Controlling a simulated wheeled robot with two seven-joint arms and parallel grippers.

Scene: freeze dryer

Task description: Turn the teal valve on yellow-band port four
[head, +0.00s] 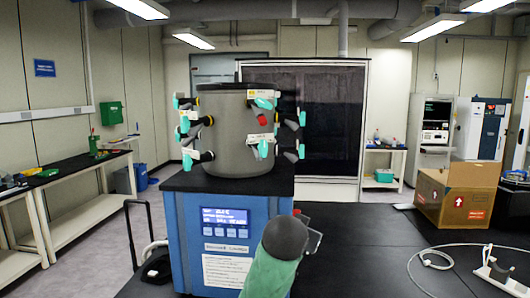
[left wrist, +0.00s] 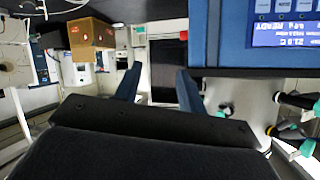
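A grey drum (head: 235,135) stands on the blue freeze dryer (head: 190,240), with several teal valves around its side. One teal valve (head: 263,148) faces me at the drum's front; another (head: 265,99) is higher. Yellowish-white labels sit by some valves, but their bands and numbers are too small to read. In the left wrist view, which is upside down, teal valves (left wrist: 290,133) show at lower right. My left gripper (left wrist: 158,85) is open, with nothing between its fingers. In the head view my arm ends low in front of the dryer, below and apart from the valves. My right gripper is out of view.
The dryer's lit display (head: 226,216) is left of my arm. A cardboard box (head: 455,193) and a white cable (head: 430,255) lie on the dark table (head: 370,240) at right. The tabletop between dryer and box is mostly clear.

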